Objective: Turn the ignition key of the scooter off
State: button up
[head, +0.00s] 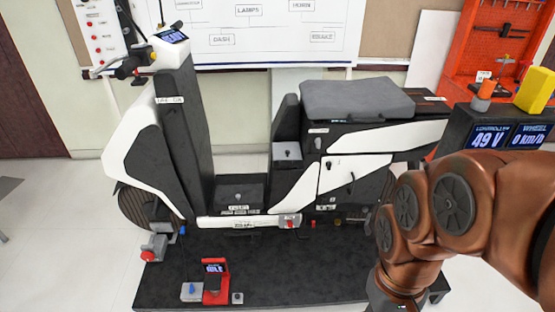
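The white and black scooter (155,155) stands side-on on a dark platform (330,262), handlebar at left and grey seat (357,99) at right. Its dash display (173,36) is lit with small text that looks like "READY". A small grey plate with a dark knob or key-like piece (287,151) sits on the step in front of the seat. A small dark fitting (351,177) is on the white side panel. I cannot tell for sure which is the ignition key, or its position. My copper arm comes in from the right; my gripper is not in view.
A console (495,133) at right reads 49 V and 0 km/h, with an orange and grey item and a yellow block (536,90) on top. A red stand with a small screen (215,280) is on the platform's front edge.

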aim_at(171, 112)
jog(key=u, duration=0.3)
jog(key=k, duration=0.35)
jog(key=u, duration=1.6)
jog(key=i, duration=1.05)
jog(key=z, duration=0.05)
